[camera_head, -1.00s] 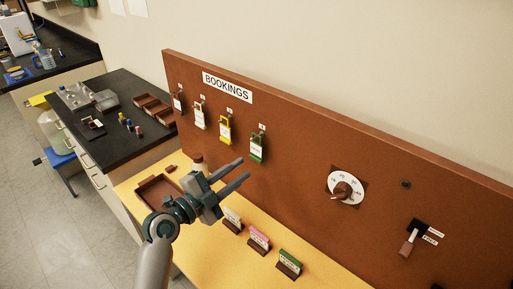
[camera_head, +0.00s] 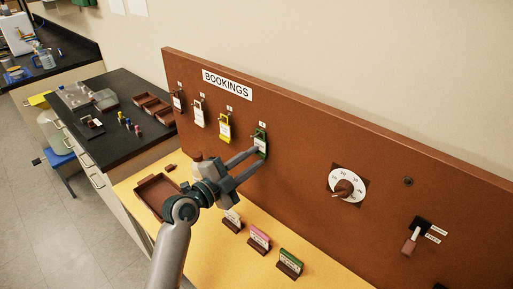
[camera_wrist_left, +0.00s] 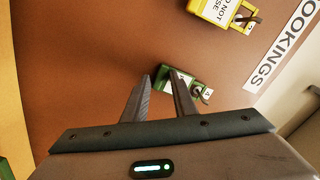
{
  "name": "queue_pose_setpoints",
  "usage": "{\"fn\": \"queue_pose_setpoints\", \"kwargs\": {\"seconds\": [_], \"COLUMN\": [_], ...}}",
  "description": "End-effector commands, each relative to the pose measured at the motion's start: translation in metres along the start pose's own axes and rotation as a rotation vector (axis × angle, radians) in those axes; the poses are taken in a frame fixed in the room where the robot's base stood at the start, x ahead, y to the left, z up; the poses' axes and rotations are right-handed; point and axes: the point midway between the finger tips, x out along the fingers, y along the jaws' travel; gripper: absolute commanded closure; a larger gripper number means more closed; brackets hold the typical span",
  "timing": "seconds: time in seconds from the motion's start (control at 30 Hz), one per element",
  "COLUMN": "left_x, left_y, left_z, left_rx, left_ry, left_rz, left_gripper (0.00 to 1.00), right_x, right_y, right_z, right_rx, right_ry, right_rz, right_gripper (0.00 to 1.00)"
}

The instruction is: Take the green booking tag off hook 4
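The green booking tag (camera_head: 262,138) hangs at the rightmost hook of the brown board, under a small number label. My left gripper (camera_head: 260,155) reaches up to it with both fingers pointing at the board, the tips at the tag's lower part. In the left wrist view the green tag (camera_wrist_left: 188,78) lies at the fingertips, mostly behind the right-hand finger. The fingers of the left gripper (camera_wrist_left: 160,76) are apart there, and I see no clear grip on the tag. My right gripper is not in view.
A yellow tag (camera_head: 224,128), a white tag (camera_head: 199,114) and a dark red tag (camera_head: 178,101) hang to the left. A dial (camera_head: 346,186) and a switch (camera_head: 411,241) are to the right. Small card holders (camera_head: 259,239) and a brown tray (camera_head: 143,205) stand on the yellow bench below.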

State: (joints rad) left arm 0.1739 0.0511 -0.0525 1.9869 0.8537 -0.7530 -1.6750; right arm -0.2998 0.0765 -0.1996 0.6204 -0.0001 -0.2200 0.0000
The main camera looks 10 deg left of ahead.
Motion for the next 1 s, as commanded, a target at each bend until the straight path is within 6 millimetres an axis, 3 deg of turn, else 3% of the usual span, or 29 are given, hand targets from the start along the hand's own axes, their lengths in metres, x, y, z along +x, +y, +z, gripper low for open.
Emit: {"fn": "queue_pose_setpoints", "kwargs": {"seconds": [0.53,0.67,1.0], "left_x": [-0.0002,-0.0002,-0.0006], "left_y": [-0.0004,-0.0005,-0.0019], "left_z": [-0.0006,-0.0005,0.0009], "left_rx": [0.0,-0.001,-0.001], "left_ry": [0.001,0.0,-0.002], "left_rz": [0.0,-0.001,-0.004], "left_gripper": [0.75,1.0,1.0], "right_x": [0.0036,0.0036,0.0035], "right_y": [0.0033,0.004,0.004], "right_z": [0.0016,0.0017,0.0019], "right_rx": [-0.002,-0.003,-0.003], "right_ry": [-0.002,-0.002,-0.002], "right_rz": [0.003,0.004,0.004], "right_gripper": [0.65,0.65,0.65]}}
